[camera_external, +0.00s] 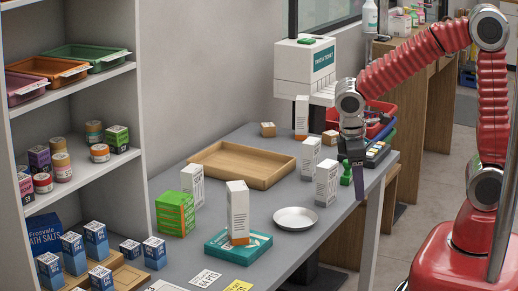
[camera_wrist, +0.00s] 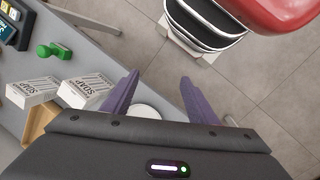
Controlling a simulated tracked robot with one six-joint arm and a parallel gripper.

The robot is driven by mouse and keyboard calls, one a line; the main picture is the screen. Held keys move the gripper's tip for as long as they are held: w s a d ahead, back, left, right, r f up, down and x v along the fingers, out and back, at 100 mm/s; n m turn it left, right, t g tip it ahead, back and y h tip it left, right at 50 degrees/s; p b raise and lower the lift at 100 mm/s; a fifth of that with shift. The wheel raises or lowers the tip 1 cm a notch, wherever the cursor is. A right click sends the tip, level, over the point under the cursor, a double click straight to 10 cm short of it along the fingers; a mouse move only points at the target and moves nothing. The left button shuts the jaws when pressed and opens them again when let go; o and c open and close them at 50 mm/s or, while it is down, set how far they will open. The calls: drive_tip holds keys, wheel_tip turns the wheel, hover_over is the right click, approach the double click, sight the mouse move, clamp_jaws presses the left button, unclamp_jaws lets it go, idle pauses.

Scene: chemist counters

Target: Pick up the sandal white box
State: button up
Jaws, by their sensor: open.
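Several tall white boxes stand on the grey counter, with print too small to tell which one is sandal. One white box with an orange base (camera_external: 238,205) stands on a teal box. Another with an orange base (camera_external: 301,115) stands at the back. Two plainer white boxes (camera_external: 326,185) (camera_external: 310,155) stand near the right edge. In the wrist view, two white boxes marked SOAP (camera_wrist: 85,91) (camera_wrist: 32,91) lie left of the fingers. My gripper (camera_external: 358,194) hangs at the counter's right edge, beside the nearer plain box. Its fingers (camera_wrist: 160,76) are open and empty.
A green stamp (camera_external: 346,174) stands close to my gripper. A white plate (camera_external: 296,218) lies in front of the plain boxes. A wooden tray (camera_external: 270,178), green boxes (camera_external: 174,214) and a teal box (camera_external: 228,252) share the counter. A red basket (camera_external: 377,109) sits behind.

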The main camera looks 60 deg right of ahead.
sight(321, 174)
drive_tip(key=w+f+n+h, duration=0.2)
drive_tip(key=w, duration=0.1)
drive_tip(key=w+d+f+n+g+h, duration=0.1)
drive_tip(key=w+f+n+h, duration=0.1)
drive_tip(key=w+f+n, duration=0.1)
drive_tip(key=w+f+n+h, duration=0.2)
drive_tip(key=w+f+h, duration=0.1)
drive_tip(key=shift+w+d+n, duration=0.3)
drive_tip(key=shift+d+n, duration=0.05)
drive_tip(key=shift+n, duration=0.05)
drive_tip(key=w, duration=0.1)
drive_tip(key=w+n+h, duration=0.1)
drive_tip(key=w+d+n+h, duration=0.1)
drive_tip(key=shift+w+r, duration=0.25)
drive_tip(key=shift+r, duration=0.05)
drive_tip(key=r, duration=0.1)
drive_tip(key=w+d+r+n+h, duration=0.1)
drive_tip(key=r, duration=0.1)
drive_tip(key=w+r+n, duration=0.1)
drive_tip(key=shift+w+d+r+t+h, duration=0.15)
drive_tip(key=shift+w+r+t+h, duration=0.15)
drive_tip(key=shift+h, duration=0.1)
drive_tip(key=shift+x, duration=4.3)
